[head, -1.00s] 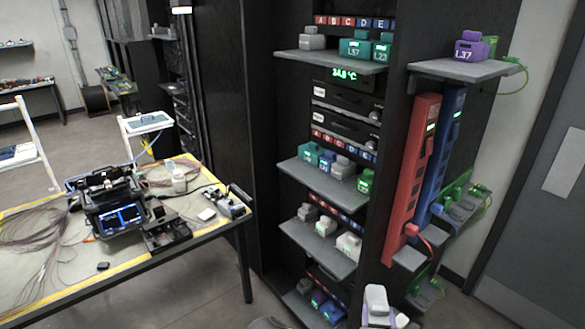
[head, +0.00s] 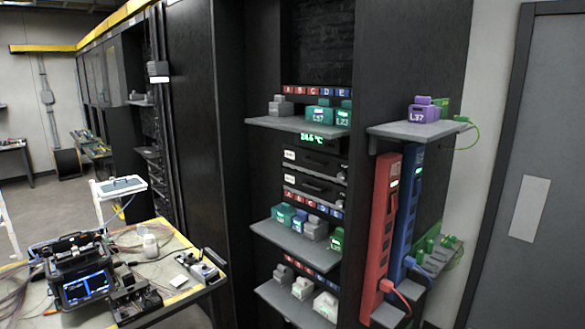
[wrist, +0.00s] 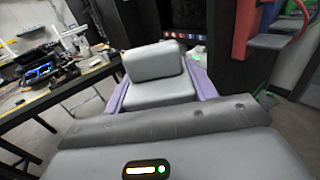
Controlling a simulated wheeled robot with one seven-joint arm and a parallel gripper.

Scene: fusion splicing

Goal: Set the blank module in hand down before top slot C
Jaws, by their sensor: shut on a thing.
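The grey blank module (wrist: 153,62) is between the purple fingers of my gripper (wrist: 160,84) in the wrist view. My gripper is shut on it and holds it in the air. Neither shows in the head view now. The top row of labels A to E (head: 315,91) is above the top shelf (head: 262,123) in the head view; label C is red, in the middle. On this shelf stand a grey module (head: 281,107), a teal module L57 (head: 319,114) and a green module L23 (head: 343,116). The teal one stands close to C; its exact slot I cannot tell.
A lower shelf (head: 285,242) holds teal, grey and green modules, and another shelf (head: 270,295) holds pale ones. A side shelf (head: 400,132) carries purple module L37 (head: 424,112). Red (head: 380,225) and blue (head: 405,215) power strips stand at right. A splicing table (head: 165,240) stands at left.

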